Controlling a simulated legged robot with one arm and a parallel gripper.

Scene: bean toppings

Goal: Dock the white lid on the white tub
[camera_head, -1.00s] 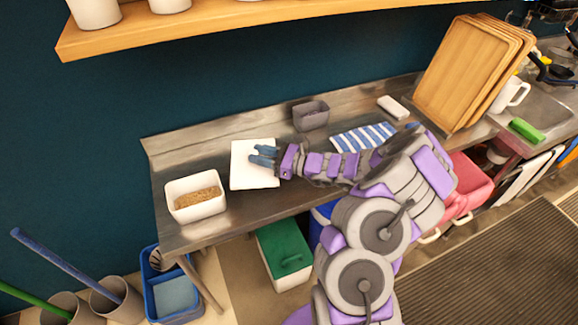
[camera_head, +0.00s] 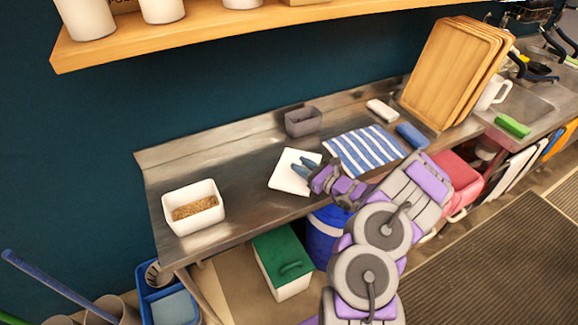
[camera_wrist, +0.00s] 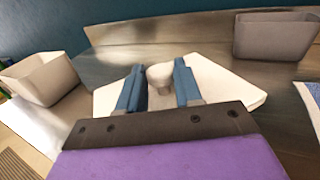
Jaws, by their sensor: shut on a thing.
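The white tub (camera_head: 193,222) stands open at the left end of the metal counter, with brown beans or grains inside. It also shows at the left of the wrist view (camera_wrist: 42,80). The white lid (camera_head: 286,176) is a flat square to the right of the tub, apart from it and turned at an angle. My gripper (camera_head: 306,167) is over the lid's right part. In the wrist view my gripper (camera_wrist: 160,78) has its two blue fingers on either side of the lid's round white knob, shut on it. Whether the lid touches the counter is hard to tell.
A grey container (camera_head: 303,122) stands behind the lid. A striped cloth (camera_head: 364,151) and a blue block (camera_head: 411,136) lie to the right. Wooden trays (camera_head: 455,75) lean farther right. The counter between tub and lid is clear. A shelf (camera_head: 200,35) hangs above.

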